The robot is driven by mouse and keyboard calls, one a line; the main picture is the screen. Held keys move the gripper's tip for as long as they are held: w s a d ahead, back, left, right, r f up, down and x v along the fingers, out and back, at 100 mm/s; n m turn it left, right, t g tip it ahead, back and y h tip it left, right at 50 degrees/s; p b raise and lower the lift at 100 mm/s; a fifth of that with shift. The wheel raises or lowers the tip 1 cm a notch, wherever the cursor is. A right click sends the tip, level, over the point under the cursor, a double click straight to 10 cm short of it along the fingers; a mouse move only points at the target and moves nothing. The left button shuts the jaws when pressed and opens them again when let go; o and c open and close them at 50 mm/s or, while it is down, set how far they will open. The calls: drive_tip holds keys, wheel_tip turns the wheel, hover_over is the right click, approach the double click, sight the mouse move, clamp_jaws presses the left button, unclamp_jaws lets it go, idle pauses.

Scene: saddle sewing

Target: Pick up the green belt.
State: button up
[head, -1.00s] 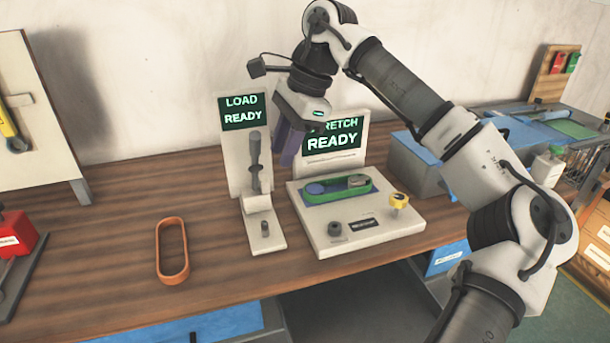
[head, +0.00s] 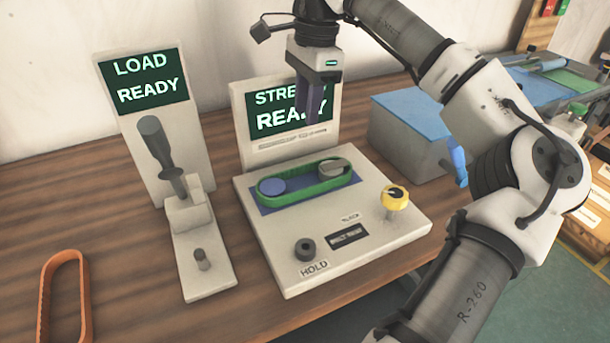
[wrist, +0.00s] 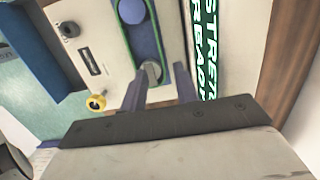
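The green belt (head: 307,187) is an upright oval loop around two round pulleys on the stretch machine (head: 400,235). The left pulley (head: 272,187) is blue and the right pulley (head: 331,168) is grey. My gripper (head: 314,118) hangs above and behind the belt's right end, apart from it, pointing down. In the wrist view the belt (wrist: 160,35) runs up from between the gripper's two fingers (wrist: 160,88). The fingers are spread apart with nothing between them.
The load stand (head: 200,245) with a dark-handled lever is left of the machine. An orange belt (head: 46,300) lies at the far left. The STRETCH READY screen (head: 262,138) stands close behind my gripper. A yellow knob (head: 396,196) sticks up at the machine's right.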

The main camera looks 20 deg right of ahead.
sight(299, 167)
drive_tip(key=f, duration=0.4)
drive_tip(key=a+f, duration=0.1)
drive_tip(key=f, duration=0.3)
drive_tip(key=f+p, duration=0.1)
drive_tip(key=f, duration=0.2)
drive_tip(key=shift+s+a+f, duration=0.3)
drive_tip(key=shift+f, duration=0.1)
clamp_jaws()
